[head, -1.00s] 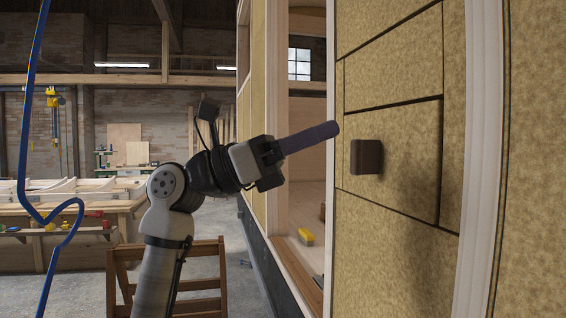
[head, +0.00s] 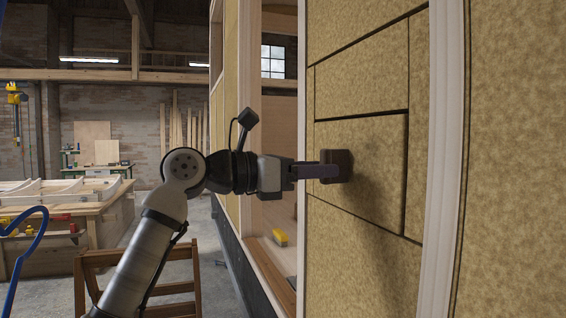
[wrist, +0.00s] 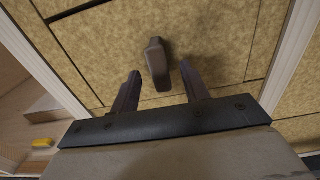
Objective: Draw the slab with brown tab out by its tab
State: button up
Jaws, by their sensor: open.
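The slab (head: 378,190) is a tan, fibrous panel set in the wall between dark seams, with slabs above and below it. Its brown tab (head: 345,163) stands out from the slab's face. My gripper (head: 318,171) is level and points at the tab, with its fingertips at the tab in the head view. In the wrist view the two dark fingers are spread, and the brown tab (wrist: 156,60) shows between them with a gap on each side. I cannot tell how far the fingers reach along the tab.
A white vertical trim (head: 435,170) runs to the right of the slab. Left of it is a window opening with a yellow object (head: 280,237) on its ledge. A wooden chair (head: 95,285) stands below my arm, and a workbench (head: 60,225) is farther left.

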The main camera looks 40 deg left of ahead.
aim_at(330, 184)
jog(key=shift+p+x, duration=0.35)
jog(key=shift+x, duration=1.35)
grip_shut()
